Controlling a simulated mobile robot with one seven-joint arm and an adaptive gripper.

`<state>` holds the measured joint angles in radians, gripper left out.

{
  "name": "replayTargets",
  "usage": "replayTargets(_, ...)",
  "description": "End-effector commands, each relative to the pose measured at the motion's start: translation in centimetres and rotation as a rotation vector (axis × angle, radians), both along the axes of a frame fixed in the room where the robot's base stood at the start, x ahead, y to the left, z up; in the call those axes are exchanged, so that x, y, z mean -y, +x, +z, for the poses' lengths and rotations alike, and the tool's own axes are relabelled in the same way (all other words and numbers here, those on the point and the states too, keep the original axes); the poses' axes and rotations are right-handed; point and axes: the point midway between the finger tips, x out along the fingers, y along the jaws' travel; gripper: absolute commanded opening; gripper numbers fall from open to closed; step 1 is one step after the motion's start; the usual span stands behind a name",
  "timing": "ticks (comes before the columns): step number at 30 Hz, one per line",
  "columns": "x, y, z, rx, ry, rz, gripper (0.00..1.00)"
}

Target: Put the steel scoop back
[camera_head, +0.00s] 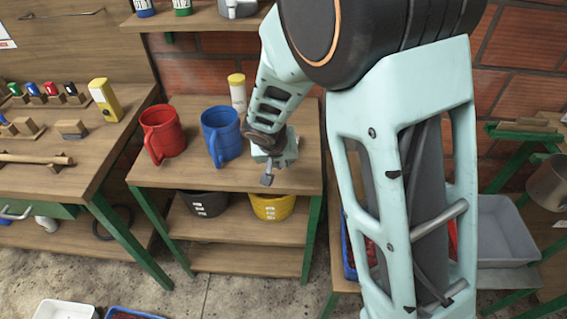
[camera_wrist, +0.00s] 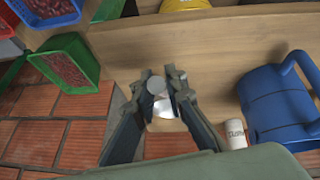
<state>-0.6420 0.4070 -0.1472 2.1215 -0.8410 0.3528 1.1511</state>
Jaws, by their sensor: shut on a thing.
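My gripper (camera_head: 268,168) is over the right part of the small wooden table (camera_head: 290,180), right of the blue jug. In the wrist view my gripper (camera_wrist: 159,88) is shut on a small grey metal piece with a round end (camera_wrist: 155,85), which I take to be the steel scoop. A shiny pale part (camera_wrist: 168,107) shows just below it between the fingers. The rest of the scoop is hidden by the fingers, and I cannot tell whether it touches the table.
A red jug (camera_head: 162,133), a blue jug (camera_head: 222,136) and a yellow-capped white bottle (camera_head: 237,92) stand on this table. Black (camera_head: 203,204) and yellow (camera_head: 271,207) buckets are on the shelf below. The table's front right is bare.

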Motion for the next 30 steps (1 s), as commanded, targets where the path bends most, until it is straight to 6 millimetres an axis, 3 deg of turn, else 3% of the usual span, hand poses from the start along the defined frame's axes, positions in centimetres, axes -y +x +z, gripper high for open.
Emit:
replayTargets(7, 0.0, 0.1, -0.3, 0.002, 0.002, -0.001, 0.00)
replayTargets(8, 0.0, 0.0, -0.3, 0.001, 0.001, -0.002, 0.13)
replayTargets(13, 0.0, 0.0, -0.2, 0.000, 0.000, -0.001, 0.29)
replayTargets(23, 0.0, 0.0, 0.1, 0.000, 0.000, 0.000, 0.29)
replayTargets(30, -0.4, -1.2, 2.7, 0.005, 0.005, 0.001, 0.29)
